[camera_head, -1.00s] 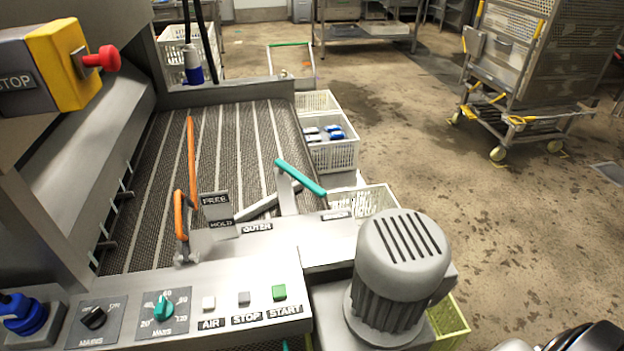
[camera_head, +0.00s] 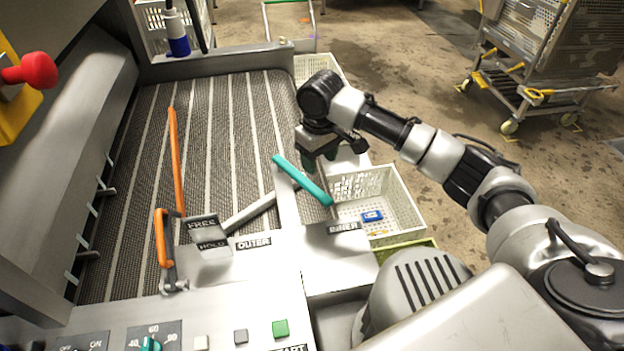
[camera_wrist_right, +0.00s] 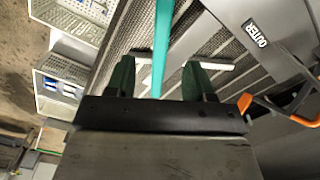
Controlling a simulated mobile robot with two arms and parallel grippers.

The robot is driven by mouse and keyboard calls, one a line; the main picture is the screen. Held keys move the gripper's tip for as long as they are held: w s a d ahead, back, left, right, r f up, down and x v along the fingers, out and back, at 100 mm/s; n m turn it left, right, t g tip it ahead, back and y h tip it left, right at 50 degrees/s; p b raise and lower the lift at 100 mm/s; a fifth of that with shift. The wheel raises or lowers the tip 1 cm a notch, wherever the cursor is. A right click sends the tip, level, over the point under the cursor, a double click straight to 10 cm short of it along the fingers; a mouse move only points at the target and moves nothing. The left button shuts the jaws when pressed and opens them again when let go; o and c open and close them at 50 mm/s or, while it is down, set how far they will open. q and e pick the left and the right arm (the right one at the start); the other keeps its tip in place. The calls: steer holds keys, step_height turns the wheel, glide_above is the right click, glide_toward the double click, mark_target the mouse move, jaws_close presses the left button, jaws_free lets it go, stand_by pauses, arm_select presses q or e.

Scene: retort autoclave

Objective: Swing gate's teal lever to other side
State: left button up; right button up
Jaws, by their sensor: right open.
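The gate's teal lever (camera_head: 302,180) slants across the gate's metal post, its lower right end close above the INNER label (camera_head: 342,227). The OUTER label (camera_head: 252,242) is to the left. My right gripper (camera_head: 320,158) is just above and beyond the lever, pointing down. In the right wrist view, the open dark green fingers (camera_wrist_right: 158,80) stand on either side of the teal lever (camera_wrist_right: 162,40), with space on both sides. I cannot tell how far the fingertips are from the lever in height. My left gripper is not in view.
An orange lever (camera_head: 175,160) stands at left, by the FREE and HOLD signs (camera_head: 203,222). A grey motor (camera_head: 420,290) and a white crate (camera_head: 400,200) are close on the right. The control panel's green button (camera_head: 280,328) is in front. The mesh belt (camera_head: 225,120) is clear.

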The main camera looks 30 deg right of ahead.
mark_target(318, 192)
steer(key=f, duration=0.2)
steer(key=shift+s+a+f, duration=0.15)
steer(key=shift+s+f, duration=0.2)
steer(key=shift+s, duration=0.05)
step_height(318, 192, down, 6)
steer(key=shift+w+r, duration=0.1)
steer(key=shift+w, duration=0.05)
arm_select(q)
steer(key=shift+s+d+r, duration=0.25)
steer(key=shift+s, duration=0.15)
arm_select(e)
steer(key=shift+f, duration=0.85)
steer(key=shift+c, duration=0.3)
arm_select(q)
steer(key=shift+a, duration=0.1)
arm_select(e)
jaws_close()
